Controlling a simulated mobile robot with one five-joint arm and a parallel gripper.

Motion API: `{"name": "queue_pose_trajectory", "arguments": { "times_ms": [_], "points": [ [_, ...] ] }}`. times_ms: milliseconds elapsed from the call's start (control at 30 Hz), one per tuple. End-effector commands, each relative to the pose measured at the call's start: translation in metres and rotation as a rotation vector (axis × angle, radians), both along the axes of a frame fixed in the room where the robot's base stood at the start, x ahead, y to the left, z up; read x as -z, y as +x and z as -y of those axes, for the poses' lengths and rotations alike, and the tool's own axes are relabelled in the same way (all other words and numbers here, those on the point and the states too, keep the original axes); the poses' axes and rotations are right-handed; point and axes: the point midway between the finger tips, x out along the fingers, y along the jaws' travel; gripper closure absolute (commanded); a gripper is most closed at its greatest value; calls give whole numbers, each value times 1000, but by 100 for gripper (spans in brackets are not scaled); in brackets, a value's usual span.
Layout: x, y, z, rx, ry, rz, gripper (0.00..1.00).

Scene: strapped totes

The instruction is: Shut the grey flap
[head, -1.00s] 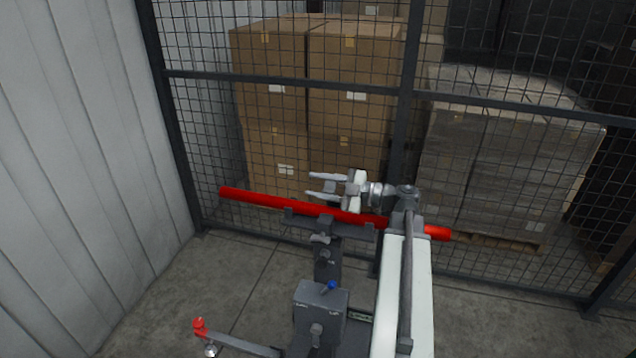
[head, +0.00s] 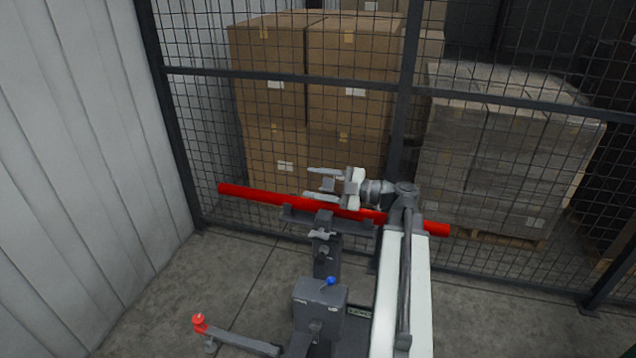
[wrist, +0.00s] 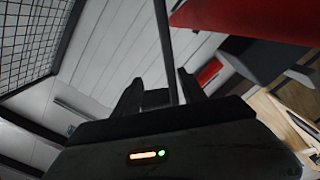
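I cannot make out a grey flap in either view. My gripper (head: 307,183) is in the head view, pointing left above a red bar (head: 255,196). Its two fingers are apart and nothing shows held between them. In the wrist view the finger ends (wrist: 160,86) also stand apart, with a thin dark post behind them. Part of the red bar (wrist: 235,12) shows at the top right there.
A wire mesh fence (head: 200,120) with dark posts crosses behind my gripper. Stacked cartons (head: 268,60) and a wrapped pallet load (head: 500,160) stand beyond it. A corrugated wall (head: 80,150) closes the left. Bare concrete floor (head: 160,290) shows at lower left.

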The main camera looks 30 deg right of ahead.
Motion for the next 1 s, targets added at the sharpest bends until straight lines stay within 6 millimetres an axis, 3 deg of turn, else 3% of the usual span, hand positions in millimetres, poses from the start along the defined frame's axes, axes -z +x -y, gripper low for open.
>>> {"name": "queue_pose_trajectory", "arguments": {
  "times_ms": [167,500,833,1000],
  "points": [
    [0,-8,7,1,0,0,51],
    [0,-54,46,2,0,0,51],
    [0,-59,50,-1,-1,-1,51],
    [2,-60,64,6,22,6,98]
  ]
}}
